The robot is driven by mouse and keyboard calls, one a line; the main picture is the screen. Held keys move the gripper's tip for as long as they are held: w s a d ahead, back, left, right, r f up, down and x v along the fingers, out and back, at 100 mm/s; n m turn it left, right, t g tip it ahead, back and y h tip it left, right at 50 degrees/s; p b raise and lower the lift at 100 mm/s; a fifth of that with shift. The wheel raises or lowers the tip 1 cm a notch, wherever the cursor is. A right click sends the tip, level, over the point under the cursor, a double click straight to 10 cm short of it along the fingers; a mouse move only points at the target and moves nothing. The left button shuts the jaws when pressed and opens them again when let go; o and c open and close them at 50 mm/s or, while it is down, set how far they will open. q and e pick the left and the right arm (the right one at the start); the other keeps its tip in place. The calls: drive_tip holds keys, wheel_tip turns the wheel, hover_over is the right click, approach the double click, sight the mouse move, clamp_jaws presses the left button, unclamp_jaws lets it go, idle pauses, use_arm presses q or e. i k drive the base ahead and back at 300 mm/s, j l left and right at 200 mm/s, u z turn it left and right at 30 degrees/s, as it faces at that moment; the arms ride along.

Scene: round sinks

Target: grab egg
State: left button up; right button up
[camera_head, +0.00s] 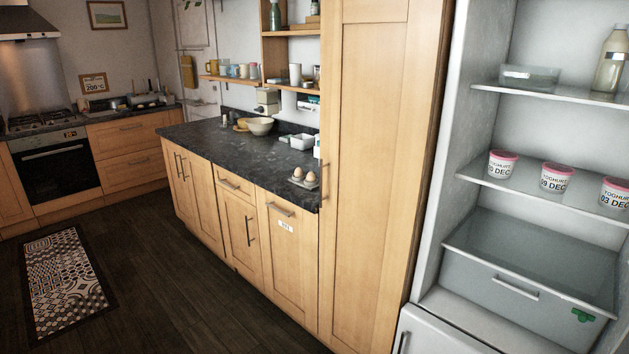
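Two brown eggs, a left egg (298,173) and a right egg (310,177), sit side by side in a small grey holder (306,184). The holder is on the dark countertop (215,150), near its right front corner beside the tall wooden cabinet. Neither of my grippers shows in the head view, so their state is hidden.
An open fridge (480,230) at right holds several yoghurt tubs, including one at left (502,164), above a clear drawer (530,270). A tall cabinet (378,170) stands between fridge and counter. A bowl (260,126) and white container (301,141) are further back. The dark floor is clear except a patterned rug (65,285).

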sight(311, 177)
drive_tip(key=i+j+z, duration=0.15)
drive_tip(key=z, duration=0.3)
drive_tip(key=i+j+z, duration=0.2)
drive_tip(key=z, duration=0.2)
drive_tip(key=i+j+z, duration=0.1)
drive_tip(key=j, duration=0.25)
drive_tip(key=i+j+z, duration=0.2)
drive_tip(key=i+j, duration=0.15)
drive_tip(key=j, duration=0.35)
drive_tip(key=i+j+z, duration=0.1)
drive_tip(key=j, duration=0.25)
drive_tip(key=i+j+z, duration=0.1)
drive_tip(key=j, duration=0.25)
drive_tip(key=i+j+z, duration=0.1)
drive_tip(key=j, duration=0.3)
drive_tip(key=i+j, duration=0.15)
drive_tip(key=j, duration=0.2)
drive_tip(key=i+j, duration=0.15)
drive_tip(key=j, duration=0.25)
drive_tip(key=i+j, duration=0.2)
drive_tip(key=j, duration=0.15)
drive_tip(key=i+j, duration=0.15)
drive_tip(key=j, duration=0.2)
drive_tip(key=i+j, duration=0.15)
drive_tip(key=j, duration=0.2)
drive_tip(key=i+l, duration=0.1)
drive_tip(key=i+z, duration=0.05)
drive_tip(key=i, duration=0.05)
